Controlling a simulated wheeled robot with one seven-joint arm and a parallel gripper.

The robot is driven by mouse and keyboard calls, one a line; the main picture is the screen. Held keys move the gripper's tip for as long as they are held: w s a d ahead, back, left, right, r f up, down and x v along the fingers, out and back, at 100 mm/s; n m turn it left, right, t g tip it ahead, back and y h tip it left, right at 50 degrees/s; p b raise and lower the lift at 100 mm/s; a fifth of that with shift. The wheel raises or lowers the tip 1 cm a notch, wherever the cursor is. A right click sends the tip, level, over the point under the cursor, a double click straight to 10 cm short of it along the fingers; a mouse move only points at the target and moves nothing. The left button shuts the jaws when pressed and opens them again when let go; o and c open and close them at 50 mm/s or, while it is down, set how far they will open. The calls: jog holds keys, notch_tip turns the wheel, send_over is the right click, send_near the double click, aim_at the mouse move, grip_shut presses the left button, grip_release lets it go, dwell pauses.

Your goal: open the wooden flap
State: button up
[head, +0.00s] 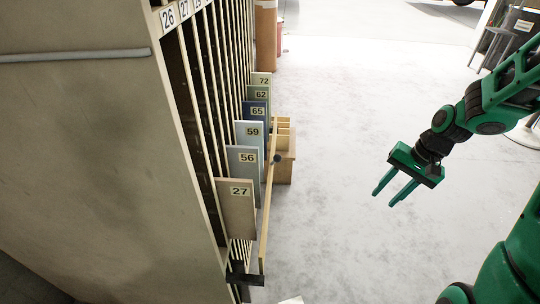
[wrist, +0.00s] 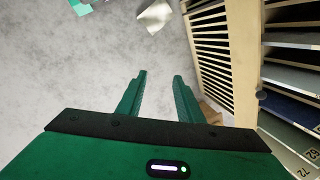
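The wooden flap (head: 265,225) is a pale, narrow panel seen nearly edge-on in the head view, standing upright in front of the numbered boards. A dark round knob (head: 277,158) sits on it. In the wrist view the flap (wrist: 243,50) runs as a pale plank at the right, with the knob (wrist: 261,95) at its edge. My gripper (head: 384,198) is open and empty, well to the right of the flap over bare floor. Its parted fingers (wrist: 158,95) also show in the wrist view, left of the flap and apart from it.
A tall slotted rack (head: 100,150) fills the left, holding several numbered boards (head: 237,205) that stick out. A small wooden box (head: 285,160) stands behind the flap. A dark bracket (head: 245,279) is at the rack's foot. Open floor (head: 335,200) lies between rack and arm.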

jog(key=w+a+f+m+t+y, duration=0.15)
jog(key=w+a+f+y, duration=0.3)
jog(key=a, duration=0.55)
jog(key=w+a+f+m+y, duration=0.3)
jog(key=w+a+f, duration=0.25)
jog(key=a, duration=0.35)
jog(key=w+a+m+t+y, duration=0.4)
jog(key=w+a+m+t, duration=0.5)
jog(key=w+a+m, duration=0.3)
jog(key=w+a, duration=0.3)
jog(key=w, duration=0.1)
jog(key=shift+a+m, duration=0.2)
jog(key=shift+m, duration=0.15)
jog(key=shift+c, duration=0.5)
jog(key=shift+d, duration=0.1)
grip_shut()
